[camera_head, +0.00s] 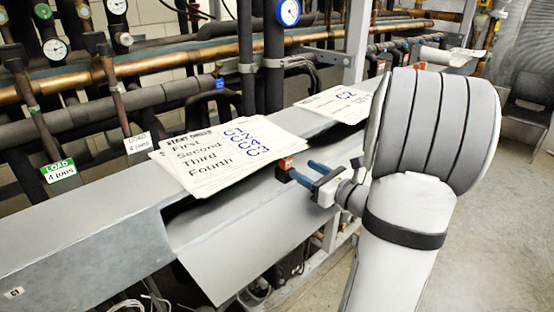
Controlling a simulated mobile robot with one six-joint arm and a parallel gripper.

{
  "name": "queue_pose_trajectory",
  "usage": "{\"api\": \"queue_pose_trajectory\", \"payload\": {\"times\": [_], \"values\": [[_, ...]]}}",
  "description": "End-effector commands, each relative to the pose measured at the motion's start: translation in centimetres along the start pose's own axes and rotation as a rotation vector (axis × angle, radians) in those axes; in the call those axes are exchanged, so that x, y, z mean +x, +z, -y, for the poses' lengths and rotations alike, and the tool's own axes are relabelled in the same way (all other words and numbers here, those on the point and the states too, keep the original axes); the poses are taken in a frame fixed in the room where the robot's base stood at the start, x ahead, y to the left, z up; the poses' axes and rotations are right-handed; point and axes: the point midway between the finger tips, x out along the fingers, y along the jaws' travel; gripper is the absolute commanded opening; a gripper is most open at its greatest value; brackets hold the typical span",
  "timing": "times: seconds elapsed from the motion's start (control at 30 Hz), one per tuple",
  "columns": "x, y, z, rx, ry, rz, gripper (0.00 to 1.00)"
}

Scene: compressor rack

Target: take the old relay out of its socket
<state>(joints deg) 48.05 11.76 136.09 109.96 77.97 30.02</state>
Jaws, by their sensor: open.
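A small orange-red block (286,163), which looks like the old relay, stands at the edge of the grey metal trough beside the printed sheets. A dark part, perhaps its socket (281,175), shows just below it; the picture is too small to tell how deep the relay sits. My gripper (299,168) reaches in from the right with two blue fingers spread apart. Its fingertips are close to the right side of the relay. I cannot tell whether either finger touches it. Nothing shows held between the fingers.
Stacked paper sheets (205,165) lie left of the relay, and more sheets (338,103) lie farther back. Copper and dark pipes (150,66) with gauges (55,48) run behind. The trough's sloping front panel (235,245) is bare. Open floor (490,230) lies at right.

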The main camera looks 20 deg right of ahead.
Motion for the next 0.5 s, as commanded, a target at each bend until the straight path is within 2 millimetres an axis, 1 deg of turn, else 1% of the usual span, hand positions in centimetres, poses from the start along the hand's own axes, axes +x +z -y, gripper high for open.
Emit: {"api": "queue_pose_trajectory", "payload": {"times": [0.1,0.27,0.4,0.5], "values": [[1.6,0.1,-0.2,0.001,0.008,-0.001,0.5],[3.5,0.2,-0.2,0.002,0.013,-0.001,0.5],[5.8,0.2,0.1,0.001,0.016,-0.002,0.5],[7.0,0.1,0.0,0.001,0.017,-0.001,0.5]]}}
